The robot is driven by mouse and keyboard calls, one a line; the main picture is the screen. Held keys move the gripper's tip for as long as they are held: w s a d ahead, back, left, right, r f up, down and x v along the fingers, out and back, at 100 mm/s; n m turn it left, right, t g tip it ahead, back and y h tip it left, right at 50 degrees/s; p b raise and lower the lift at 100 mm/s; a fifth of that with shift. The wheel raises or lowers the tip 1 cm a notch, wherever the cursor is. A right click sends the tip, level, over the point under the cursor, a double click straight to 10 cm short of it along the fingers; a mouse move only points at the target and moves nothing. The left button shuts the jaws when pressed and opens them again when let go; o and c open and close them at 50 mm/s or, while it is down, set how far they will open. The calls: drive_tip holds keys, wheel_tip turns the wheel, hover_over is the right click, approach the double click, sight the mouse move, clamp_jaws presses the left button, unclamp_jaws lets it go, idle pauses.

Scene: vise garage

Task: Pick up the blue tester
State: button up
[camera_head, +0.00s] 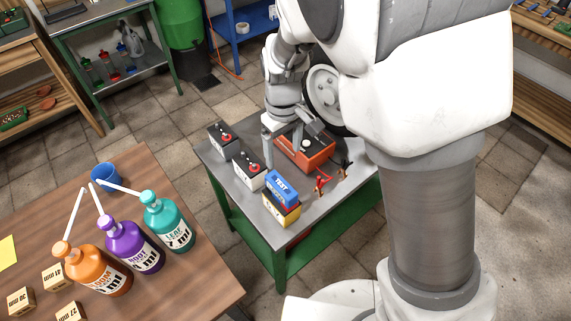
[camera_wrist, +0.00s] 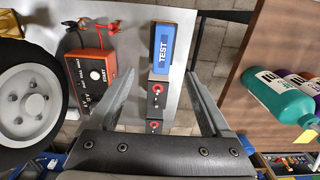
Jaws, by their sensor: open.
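The blue tester (camera_head: 282,187), marked TEST, rests on top of a yellow block (camera_head: 285,213) at the near corner of the green-legged metal table (camera_head: 322,207). In the wrist view the tester (camera_wrist: 163,50) lies ahead of my gripper (camera_wrist: 160,76), roughly in line with the gap between the fingers. My gripper is open and empty. In the head view my gripper (camera_head: 289,142) hangs over the table behind the tester, near the batteries and an orange charger, apart from the tester. How high it is above the table is hard to tell.
Two black-topped batteries, one nearer (camera_head: 249,165) and one farther (camera_head: 220,136), stand left of my gripper. The orange charger (camera_head: 304,152) and red and black clamps (camera_head: 322,184) lie right. A wooden table (camera_head: 150,278) with several bottles is at left. A wheel (camera_head: 324,95) stands behind.

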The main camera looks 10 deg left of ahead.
sight(281, 185)
wheel_tip(281, 185, down, 10)
drive_tip(key=shift+f+b, duration=0.2)
drive_tip(key=shift+b, duration=0.1)
drive_tip(key=shift+s+a+f, duration=0.1)
drive_tip(key=shift+a+f, duration=0.1)
drive_tip(key=shift+f, duration=1.15)
drive_tip(key=shift+s+a+f, duration=0.1)
drive_tip(key=shift+a+f, duration=0.05)
drive_tip(key=shift+f, duration=1.2)
drive_tip(key=shift+f+b, duration=0.2)
drive_tip(key=shift+b, duration=0.1)
clamp_jaws()
